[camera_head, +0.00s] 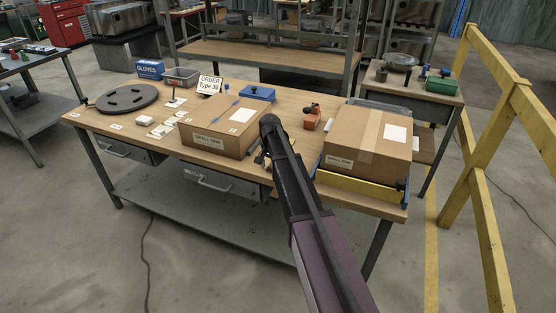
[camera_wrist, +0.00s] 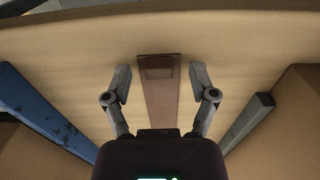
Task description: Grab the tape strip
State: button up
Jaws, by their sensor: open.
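In the wrist view, a flat brown strip (camera_wrist: 160,95), which looks like the tape strip, runs lengthwise over a tan surface. It has a darker rectangular patch near its far end. My gripper (camera_wrist: 160,82) is open, with one finger on each side of the strip and a gap on both sides. The strip's near end is hidden behind the gripper body. I cannot tell how far the fingertips are above the surface. In the head view, my gripper (camera_head: 262,158) is low over the workbench, right of the left cardboard box, and my arm hides the strip.
Cardboard boxes stand left (camera_head: 220,127) and right (camera_head: 368,142) of my arm on the wooden workbench (camera_head: 90,118). An orange tool (camera_head: 312,118) and a blue case (camera_head: 257,93) lie behind. In the wrist view, a blue bar (camera_wrist: 45,110) and a grey bar (camera_wrist: 247,122) flank the fingers.

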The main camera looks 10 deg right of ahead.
dwell(0.4)
jog(key=c, duration=0.9)
jog(key=shift+r, duration=0.1)
notch_tip(320, 180, up, 3)
jog(key=p, duration=0.3)
jog(key=shift+r, duration=0.1)
jog(key=shift+s+r+p, duration=0.15)
jog(key=shift+r+p, duration=0.2)
jog(key=shift+p, duration=0.2)
jog(key=s, duration=0.5)
jog(key=s+d, duration=0.1)
jog(key=s, duration=0.4)
jog(key=s+r+p, duration=0.1)
jog(key=s, duration=0.4)
jog(key=shift+s+d, duration=0.2)
jog(key=shift+s, duration=0.15)
